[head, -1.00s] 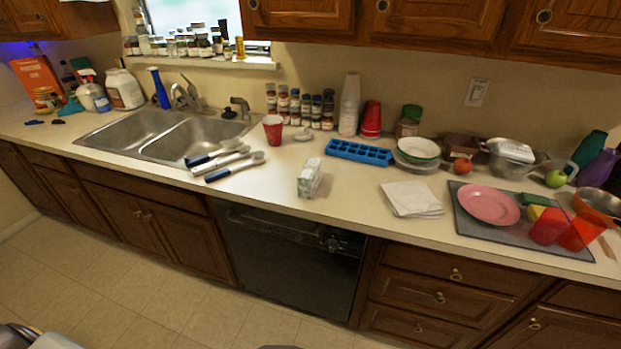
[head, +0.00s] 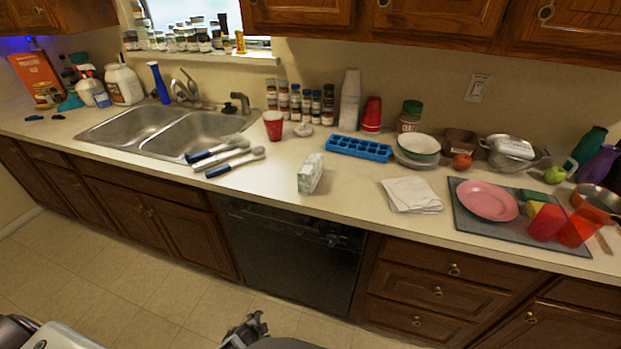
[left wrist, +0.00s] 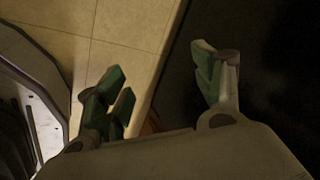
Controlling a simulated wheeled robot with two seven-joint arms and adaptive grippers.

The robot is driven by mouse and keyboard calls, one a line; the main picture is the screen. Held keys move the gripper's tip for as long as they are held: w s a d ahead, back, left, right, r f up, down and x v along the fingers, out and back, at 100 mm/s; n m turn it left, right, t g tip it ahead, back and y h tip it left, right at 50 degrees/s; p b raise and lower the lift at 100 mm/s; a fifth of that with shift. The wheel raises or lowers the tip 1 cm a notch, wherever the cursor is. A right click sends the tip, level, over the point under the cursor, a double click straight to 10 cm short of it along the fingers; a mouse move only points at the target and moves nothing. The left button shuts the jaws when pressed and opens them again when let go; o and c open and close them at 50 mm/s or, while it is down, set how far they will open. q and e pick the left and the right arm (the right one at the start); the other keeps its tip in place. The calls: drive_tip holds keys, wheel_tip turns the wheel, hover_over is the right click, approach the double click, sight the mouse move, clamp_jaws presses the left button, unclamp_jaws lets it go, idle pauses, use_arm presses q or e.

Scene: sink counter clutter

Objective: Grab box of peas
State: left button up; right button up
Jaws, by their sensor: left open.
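The box of peas looks like a small white and pale green carton (head: 310,174). It stands on the counter near its front edge, above the black dishwasher, in the head view. My left gripper (head: 246,329) shows at the bottom of the head view, low in front of the dishwasher and well apart from the box. In the left wrist view my left gripper (left wrist: 163,82) is open, with green-padded fingers spread and nothing between them. The box is not in the left wrist view. My right gripper is not in view.
Bare counter surrounds the box. The dishwasher (head: 290,255) front is below.

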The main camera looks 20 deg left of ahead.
use_arm(q)
drive_tip(key=w+d+r+m+t, duration=0.1)
drive_tip(key=w+r+m, duration=0.1)
drive_tip(key=w+r, duration=0.4)
drive_tip(key=w+d+r+m+t, duration=0.15)
drive_tip(key=w+r, duration=0.25)
drive_tip(key=r, duration=0.5)
drive_tip(key=m+t+h+p, duration=0.1)
drive_tip(key=m+t, duration=0.9)
drive_tip(key=m, duration=1)
approach(305, 176)
drive_tip(key=w+a+f, duration=0.1)
drive_tip(key=w, duration=0.1)
drive_tip(key=shift+w+d+r+m+h, duration=0.1)
drive_tip(key=shift+w+r+m+h, duration=0.2)
drive_tip(key=shift+m, duration=0.35)
drive_tip(key=shift+w+d+r+m+h, duration=0.15)
drive_tip(key=shift+m+h, duration=0.25)
drive_tip(key=shift+m, duration=0.2)
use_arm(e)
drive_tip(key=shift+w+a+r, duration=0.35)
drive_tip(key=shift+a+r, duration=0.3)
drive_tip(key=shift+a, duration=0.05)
use_arm(q)
drive_tip(key=shift+w+p, duration=0.35)
drive_tip(key=shift+w, duration=1.85)
drive_tip(key=shift+w+d, duration=0.15)
drive_tip(key=shift+w, duration=1.8)
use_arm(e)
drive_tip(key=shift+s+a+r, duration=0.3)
